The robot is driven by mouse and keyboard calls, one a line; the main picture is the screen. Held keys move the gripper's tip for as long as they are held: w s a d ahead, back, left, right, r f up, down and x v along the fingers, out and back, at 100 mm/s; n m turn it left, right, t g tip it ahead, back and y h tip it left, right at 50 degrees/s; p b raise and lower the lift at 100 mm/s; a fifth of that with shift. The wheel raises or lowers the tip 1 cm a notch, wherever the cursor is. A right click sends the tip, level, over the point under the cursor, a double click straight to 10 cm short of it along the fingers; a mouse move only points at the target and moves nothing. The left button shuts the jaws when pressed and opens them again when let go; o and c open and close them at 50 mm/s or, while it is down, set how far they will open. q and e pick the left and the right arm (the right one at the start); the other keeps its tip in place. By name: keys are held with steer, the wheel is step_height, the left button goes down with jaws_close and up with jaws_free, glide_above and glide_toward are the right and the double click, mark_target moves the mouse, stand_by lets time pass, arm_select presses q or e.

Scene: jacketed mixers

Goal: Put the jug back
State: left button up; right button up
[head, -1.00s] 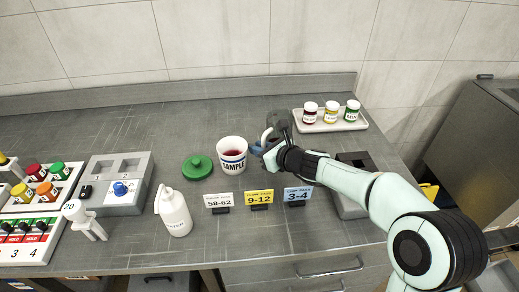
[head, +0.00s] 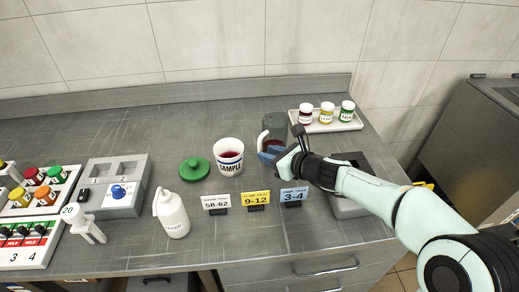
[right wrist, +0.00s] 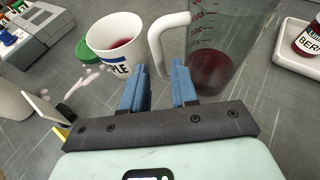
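The clear jug (head: 274,126) stands upright on the counter, right of the white SAMPLE tub (head: 229,155), with dark red liquid low inside. In the right wrist view the jug (right wrist: 225,55) shows its white handle (right wrist: 168,38) towards me. My right gripper (head: 270,155) is at the handle side; in the wrist view its two blue fingers (right wrist: 158,85) are apart, with the lower handle between or just beyond their tips and a gap visible. The tub also holds red liquid. My left gripper is not in view.
A white tray (head: 322,127) with three small jars stands right of the jug. Number cards (head: 257,199) stand in front of the tub. A green lid (head: 195,169) and a white bottle (head: 172,214) are to the left. A dark grey device (head: 352,207) lies under my right arm.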

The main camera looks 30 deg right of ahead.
steer(key=shift+p+v, duration=0.5)
steer(key=shift+v, duration=2.25)
